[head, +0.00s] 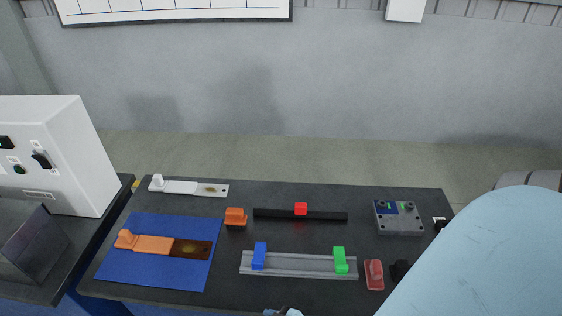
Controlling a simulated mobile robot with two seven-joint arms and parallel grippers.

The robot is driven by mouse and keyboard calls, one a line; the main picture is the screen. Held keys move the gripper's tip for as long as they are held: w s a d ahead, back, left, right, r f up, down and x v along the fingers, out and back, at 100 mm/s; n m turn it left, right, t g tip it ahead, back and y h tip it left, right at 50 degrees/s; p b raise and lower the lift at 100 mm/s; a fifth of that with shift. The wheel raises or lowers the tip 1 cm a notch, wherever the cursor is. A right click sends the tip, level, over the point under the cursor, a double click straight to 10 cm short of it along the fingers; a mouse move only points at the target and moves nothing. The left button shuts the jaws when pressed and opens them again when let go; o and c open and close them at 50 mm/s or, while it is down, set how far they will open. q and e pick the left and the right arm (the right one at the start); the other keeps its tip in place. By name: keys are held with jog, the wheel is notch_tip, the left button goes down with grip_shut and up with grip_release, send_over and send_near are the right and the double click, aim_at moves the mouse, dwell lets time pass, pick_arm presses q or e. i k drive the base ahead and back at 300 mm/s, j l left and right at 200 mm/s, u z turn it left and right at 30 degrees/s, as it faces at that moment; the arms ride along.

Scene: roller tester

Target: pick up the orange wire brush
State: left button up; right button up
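Two orange things lie on the dark bench, and I cannot tell for sure which is the wire brush. A small orange block with a raised top (235,217) stands on the bare bench top, right of the blue mat. A long flat piece with an orange handle (150,243) and a dark brown end with a lighter spot lies on the blue mat (150,279). Nothing holds either one. My light blue right arm fills the lower right corner, and its gripper is not seen.
A white-handled flat piece (180,187) lies behind the mat. A white cabinet (65,150) stands left.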

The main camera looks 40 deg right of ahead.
aim_at(235, 218)
jog(key=k+j+z, duration=0.1)
jog(key=z, duration=0.35)
jog(key=k+z, duration=0.25)
jog(key=z, duration=0.25)
jog(key=i, duration=0.35)
